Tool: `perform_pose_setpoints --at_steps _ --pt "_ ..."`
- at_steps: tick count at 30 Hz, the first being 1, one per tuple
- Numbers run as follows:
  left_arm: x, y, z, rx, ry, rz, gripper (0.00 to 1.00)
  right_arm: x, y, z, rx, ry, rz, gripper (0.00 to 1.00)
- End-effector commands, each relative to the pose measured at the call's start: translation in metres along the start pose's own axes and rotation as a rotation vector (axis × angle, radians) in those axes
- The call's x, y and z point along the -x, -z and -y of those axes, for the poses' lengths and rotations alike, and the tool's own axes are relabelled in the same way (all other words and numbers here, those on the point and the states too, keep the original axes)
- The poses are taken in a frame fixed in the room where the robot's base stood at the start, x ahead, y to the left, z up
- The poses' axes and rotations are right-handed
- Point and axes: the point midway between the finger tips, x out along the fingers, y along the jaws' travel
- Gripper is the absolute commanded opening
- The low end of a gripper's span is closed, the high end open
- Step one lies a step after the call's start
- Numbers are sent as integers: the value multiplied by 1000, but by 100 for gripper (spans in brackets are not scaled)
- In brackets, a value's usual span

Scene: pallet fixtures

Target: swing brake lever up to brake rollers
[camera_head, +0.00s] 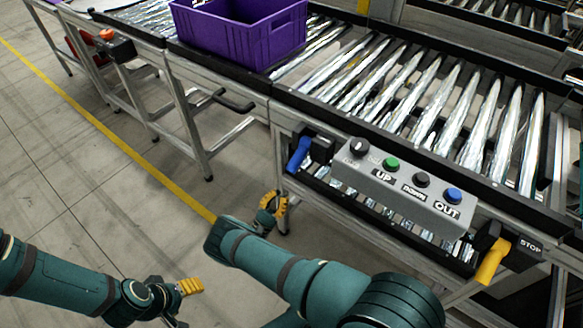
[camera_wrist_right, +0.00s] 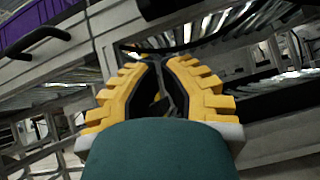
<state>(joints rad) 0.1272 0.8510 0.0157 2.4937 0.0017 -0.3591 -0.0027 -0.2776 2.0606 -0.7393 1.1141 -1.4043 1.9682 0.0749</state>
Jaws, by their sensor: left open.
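A blue lever (camera_head: 299,155) hangs tilted at the left end of the conveyor's grey control box. A yellow lever (camera_head: 493,262) hangs tilted at the right end, beside a STOP label. Which one is the brake lever is not marked. My right gripper (camera_head: 273,209) is below and left of the blue lever, apart from it. In the right wrist view my right gripper (camera_wrist_right: 158,62) has yellow fingers whose tips lean close together, with nothing seen between them. My left gripper (camera_head: 187,291) is low at the left, open and partly hidden, away from both levers.
The control box (camera_head: 403,190) has a knob and several buttons, labelled UP, DOWN and OUT. Shiny rollers (camera_head: 400,92) run behind it. A purple crate (camera_head: 245,32) sits on the conveyor at the back. Conveyor legs (camera_head: 190,125) stand on the left. The floor in front is clear.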

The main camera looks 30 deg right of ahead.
Motion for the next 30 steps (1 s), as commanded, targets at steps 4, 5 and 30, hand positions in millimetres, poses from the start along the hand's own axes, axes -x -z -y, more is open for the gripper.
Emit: perform_pose_setpoints --at_steps 4,5,30 --pt "0 0 0 0 0 0 65 -14 -1 -1 0 -3 3 0" --pt "0 0 0 0 0 0 65 -18 -1 -1 0 -4 3 0" --pt "6 0 -2 1 0 3 65 -108 -39 0 0 2 0 0"
